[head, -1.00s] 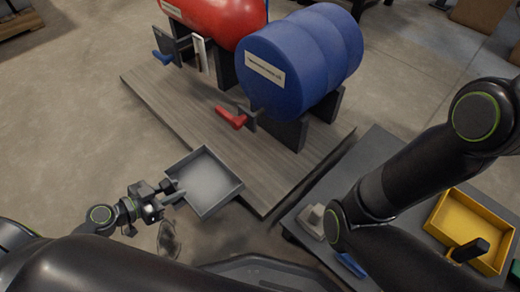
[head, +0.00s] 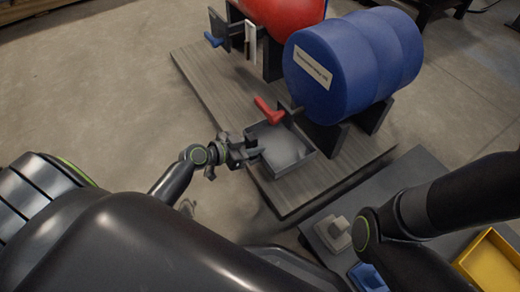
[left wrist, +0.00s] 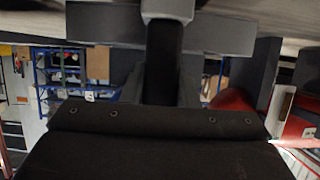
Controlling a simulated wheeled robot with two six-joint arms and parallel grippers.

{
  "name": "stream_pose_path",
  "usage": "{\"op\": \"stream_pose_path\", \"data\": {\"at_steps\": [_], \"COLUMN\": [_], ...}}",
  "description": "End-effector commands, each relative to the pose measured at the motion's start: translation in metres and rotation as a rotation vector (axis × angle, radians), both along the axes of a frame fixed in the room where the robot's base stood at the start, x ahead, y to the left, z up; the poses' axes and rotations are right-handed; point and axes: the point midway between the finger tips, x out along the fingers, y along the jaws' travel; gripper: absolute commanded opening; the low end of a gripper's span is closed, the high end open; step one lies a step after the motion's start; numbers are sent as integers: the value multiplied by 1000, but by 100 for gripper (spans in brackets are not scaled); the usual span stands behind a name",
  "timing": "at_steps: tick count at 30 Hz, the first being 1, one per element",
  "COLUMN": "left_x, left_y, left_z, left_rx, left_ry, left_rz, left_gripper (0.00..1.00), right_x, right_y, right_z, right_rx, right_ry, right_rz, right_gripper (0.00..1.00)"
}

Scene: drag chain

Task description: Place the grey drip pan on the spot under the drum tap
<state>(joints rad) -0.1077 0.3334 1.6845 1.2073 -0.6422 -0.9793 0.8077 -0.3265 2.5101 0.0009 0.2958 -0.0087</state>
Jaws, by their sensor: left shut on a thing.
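The grey drip pan (head: 287,157) is a shallow square tray. My left gripper (head: 247,153) is shut on its left edge. In the head view the pan overlaps the front of the wooden platform, just below the red tap handle (head: 268,112) of the blue drum (head: 340,70). The handle partly covers the pan's far edge. I cannot tell whether the pan touches the platform or hangs just above it. The spot under the tap cannot be made out. The left wrist view is filled mostly by dark gripper parts. My right gripper is out of view.
The wooden platform (head: 215,85) carries the blue drum and a red drum (head: 285,12) with a blue tap handle (head: 213,40). Dark cradle blocks (head: 325,137) stand close behind the pan. A grey cart top (head: 420,178) at right holds a yellow tray (head: 495,262).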

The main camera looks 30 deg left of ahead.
Motion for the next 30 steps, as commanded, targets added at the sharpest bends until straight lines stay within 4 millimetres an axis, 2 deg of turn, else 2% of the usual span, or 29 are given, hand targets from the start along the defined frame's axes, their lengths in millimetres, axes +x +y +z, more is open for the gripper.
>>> {"op": "stream_pose_path", "data": {"at_steps": [9, 12, 16, 30], "left_x": [24, 21, 21, 21], "left_y": [-14, -12, -12, -12], "left_z": [0, -19, -34, -39], "left_rx": [-3, -1, -1, 0], "left_ry": [-4, 0, -1, -1], "left_rz": [-1, 0, 0, 0], "left_gripper": [0, 0, 0, 0], "right_x": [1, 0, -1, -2], "right_y": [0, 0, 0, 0], "right_z": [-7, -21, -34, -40], "right_rx": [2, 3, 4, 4], "right_ry": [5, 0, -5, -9], "right_rz": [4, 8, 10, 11], "right_gripper": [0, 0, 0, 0]}}
